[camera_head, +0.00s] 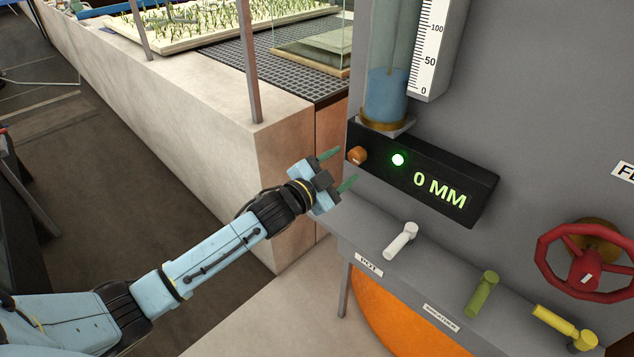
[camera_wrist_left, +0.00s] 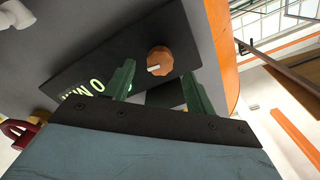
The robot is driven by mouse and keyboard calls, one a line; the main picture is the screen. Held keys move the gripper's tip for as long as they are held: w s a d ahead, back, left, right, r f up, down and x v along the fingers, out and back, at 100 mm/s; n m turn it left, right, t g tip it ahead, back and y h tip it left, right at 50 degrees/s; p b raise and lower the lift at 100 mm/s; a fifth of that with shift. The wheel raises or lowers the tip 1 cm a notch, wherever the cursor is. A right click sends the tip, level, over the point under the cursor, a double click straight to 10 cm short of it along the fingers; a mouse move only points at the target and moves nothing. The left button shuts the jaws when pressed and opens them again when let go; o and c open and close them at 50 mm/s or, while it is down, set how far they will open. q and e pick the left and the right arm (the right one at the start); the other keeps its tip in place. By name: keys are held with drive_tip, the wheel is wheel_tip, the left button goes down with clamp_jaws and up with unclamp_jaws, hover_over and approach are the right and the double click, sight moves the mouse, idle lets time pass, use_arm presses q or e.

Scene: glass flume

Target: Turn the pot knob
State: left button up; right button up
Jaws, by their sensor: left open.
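The pot knob is an orange-brown round knob (camera_head: 357,155) at the left end of a black display box (camera_head: 470,200). The box reads "0 MM" and has a lit green lamp (camera_head: 398,160). My left gripper (camera_head: 339,170) is open, with its green fingers pointing at the box just left of the knob. In the left wrist view the knob (camera_wrist_left: 160,62) appears between the open fingers, with a white mark at its left side. The fingers look apart from the knob, and nothing is between them. My right gripper is not in view.
A white lever (camera_head: 401,241) stands on the ledge below, near a label reading "POT" (camera_head: 369,265). Green (camera_head: 482,293) and yellow (camera_head: 563,327) levers and a red handwheel (camera_head: 585,265) are further right. A glass tube (camera_head: 386,95) rises above the box. A pale wall (camera_head: 200,110) stands at left.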

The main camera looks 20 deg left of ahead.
use_arm(q)
drive_tip(key=v, duration=0.8)
drive_tip(key=shift+s, duration=0.25)
drive_tip(key=s+a+f+n+g+y+b, duration=0.15)
drive_tip(key=s+f, duration=0.25)
drive_tip(key=f, duration=0.9)
drive_tip(key=s+a+f+n+g+y+b, duration=0.1)
drive_tip(key=s+a+f+n+g+y, duration=0.2)
drive_tip(key=f, duration=0.9)
drive_tip(key=s+a+f+n+g+y+b, duration=0.1)
drive_tip(key=s+a+f+n+g+b, duration=0.3)
drive_tip(key=f, duration=0.9)
drive_tip(key=s+d+f+g, duration=0.2)
drive_tip(key=s+f, duration=0.5)
drive_tip(key=s, duration=0.5)
drive_tip(key=s+d+f+g, duration=0.2)
drive_tip(key=s+f, duration=0.5)
drive_tip(key=s, duration=0.5)
drive_tip(key=s+d+f+n+g, duration=0.1)
drive_tip(key=s+d+f+g, duration=0.1)
drive_tip(key=s+f, duration=0.6)
drive_tip(key=s+g+b, duration=0.1)
drive_tip(key=s, duration=0.3)
drive_tip(key=shift+d+y, duration=0.15)
drive_tip(key=shift+y, duration=0.2)
